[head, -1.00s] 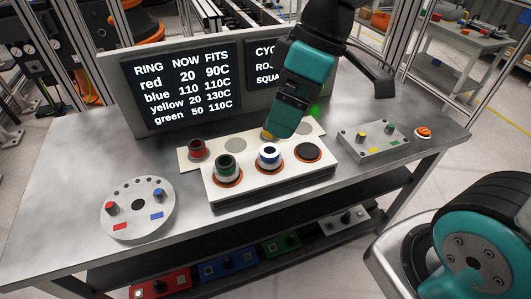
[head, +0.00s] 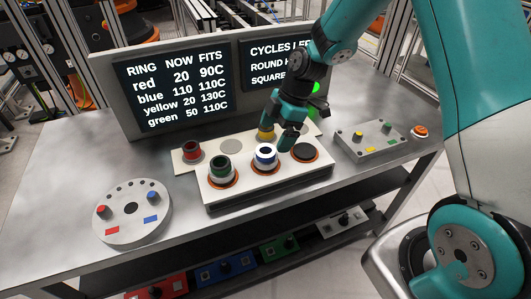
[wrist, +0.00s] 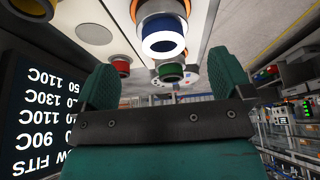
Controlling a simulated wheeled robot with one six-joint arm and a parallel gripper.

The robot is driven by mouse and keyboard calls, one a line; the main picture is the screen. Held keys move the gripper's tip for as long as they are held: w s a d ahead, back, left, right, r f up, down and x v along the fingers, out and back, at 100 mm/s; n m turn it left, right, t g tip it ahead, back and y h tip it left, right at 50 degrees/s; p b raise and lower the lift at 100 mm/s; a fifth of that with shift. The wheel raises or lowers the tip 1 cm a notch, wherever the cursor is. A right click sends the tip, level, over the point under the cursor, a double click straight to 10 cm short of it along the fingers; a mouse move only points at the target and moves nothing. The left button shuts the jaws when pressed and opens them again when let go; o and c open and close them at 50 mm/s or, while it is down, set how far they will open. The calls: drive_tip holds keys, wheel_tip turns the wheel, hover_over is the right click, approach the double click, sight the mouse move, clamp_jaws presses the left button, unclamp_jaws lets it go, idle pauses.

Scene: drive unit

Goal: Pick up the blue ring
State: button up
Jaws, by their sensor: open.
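The blue ring (head: 266,158), a short blue cylinder with a white rim and dark centre, sits upright on the middle front seat of the white heater block (head: 225,196). In the wrist view the blue ring (wrist: 166,30) shows at the top centre, beyond the fingertips. My gripper (head: 290,134) is just behind and right of the ring, apart from it or nearly touching; the exact gap is hard to tell. In the wrist view my gripper (wrist: 164,82) has its teal fingers wide apart with nothing between them.
The green ring (head: 221,168) stands left of the blue ring; an empty dark seat (head: 305,152) is to its right. The red ring (head: 192,151) and yellow ring (head: 266,133) stand behind. A round fixture (head: 132,222) is front left.

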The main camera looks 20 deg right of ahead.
sight(265, 151)
drive_tip(key=shift+x, duration=0.75)
drive_tip(key=p+x, duration=0.1)
drive_tip(key=x, duration=0.1)
drive_tip(key=p+x, duration=0.1)
drive_tip(key=x, duration=0.1)
drive_tip(key=shift+s+a, duration=0.2)
drive_tip(key=shift+a, duration=0.1)
drive_tip(key=shift+a+f, duration=0.15)
drive_tip(key=shift+f, duration=0.35)
drive_tip(key=c, duration=1)
drive_tip(key=shift+c, duration=0.9)
drive_tip(key=shift+w+r, duration=0.1)
drive_tip(key=shift+r, duration=0.05)
